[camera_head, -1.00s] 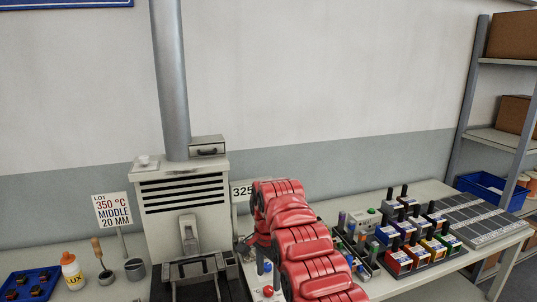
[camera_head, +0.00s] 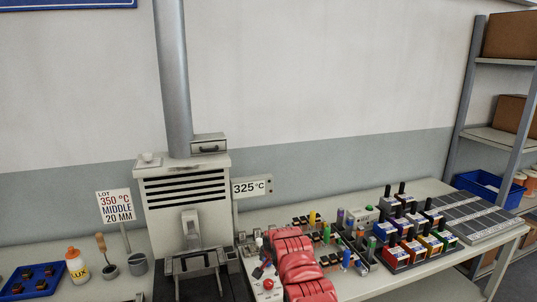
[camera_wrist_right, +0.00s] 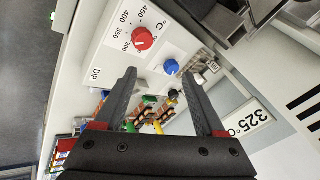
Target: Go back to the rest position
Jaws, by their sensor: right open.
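My right arm (camera_head: 297,262) is red and reaches in from the bottom of the head view, over the bench beside the white control box. My right gripper (camera_wrist_right: 160,76) shows clearly in the wrist view, with its two dark fingers apart and nothing between the tips. It points toward the control box (camera_wrist_right: 112,62) with a red dial (camera_wrist_right: 142,38) and a blue knob (camera_wrist_right: 172,67). In the head view the gripper's fingers are hard to make out. My left gripper is not in view.
Racks of coloured connectors (camera_head: 420,243) fill the right side. A flux bottle (camera_head: 76,265), a metal cup (camera_head: 137,264) and a blue tray (camera_head: 35,280) are at left.

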